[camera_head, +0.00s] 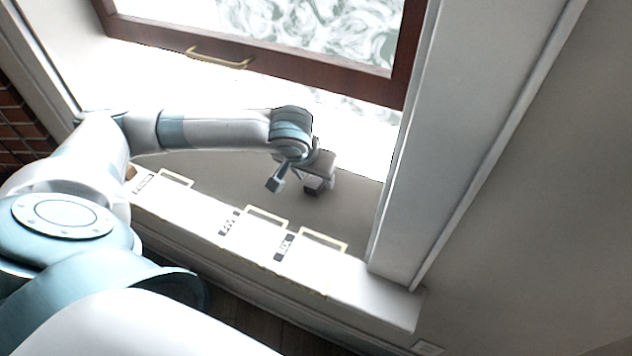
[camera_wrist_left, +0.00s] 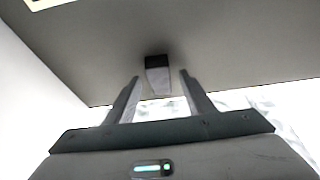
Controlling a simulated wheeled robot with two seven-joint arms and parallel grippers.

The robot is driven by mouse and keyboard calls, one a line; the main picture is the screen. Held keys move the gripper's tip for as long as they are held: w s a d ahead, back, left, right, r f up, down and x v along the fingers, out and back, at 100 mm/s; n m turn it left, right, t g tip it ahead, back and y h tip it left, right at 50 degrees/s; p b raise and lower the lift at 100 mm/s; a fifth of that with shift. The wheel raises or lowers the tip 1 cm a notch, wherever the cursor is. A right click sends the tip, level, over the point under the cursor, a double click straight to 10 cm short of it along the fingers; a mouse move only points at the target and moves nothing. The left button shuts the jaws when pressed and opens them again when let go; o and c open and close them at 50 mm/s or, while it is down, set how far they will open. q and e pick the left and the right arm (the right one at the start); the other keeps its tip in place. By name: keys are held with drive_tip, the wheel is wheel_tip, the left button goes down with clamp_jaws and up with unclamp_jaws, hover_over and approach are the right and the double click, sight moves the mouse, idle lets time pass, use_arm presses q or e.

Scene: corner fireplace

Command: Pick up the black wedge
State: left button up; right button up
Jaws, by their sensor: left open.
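The black wedge (camera_wrist_left: 157,62) shows in the left wrist view as a small block with a dark face and a paler grey face, on the grey sill surface. It lies just beyond the fingertips, roughly centred between them, with a gap on each side. My left gripper (camera_head: 316,187) is open and hangs over the grey recess of the sill, its two fingers also framing the wedge in the left wrist view. In the head view I cannot clearly make out the wedge near the gripper. My right gripper is not in view.
The white front ledge carries pale yellow outlined rectangles (camera_head: 322,240) with dark labels (camera_head: 284,247). A red-brown window frame (camera_head: 270,62) with a brass handle (camera_head: 218,60) stands behind. A white post (camera_head: 440,140) borders the recess on the right. The grey sill (camera_head: 345,215) looks clear to the gripper's right.

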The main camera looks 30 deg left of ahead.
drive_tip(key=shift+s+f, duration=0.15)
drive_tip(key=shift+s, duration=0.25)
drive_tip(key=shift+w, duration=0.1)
use_arm(q)
drive_tip(key=c, duration=1.1)
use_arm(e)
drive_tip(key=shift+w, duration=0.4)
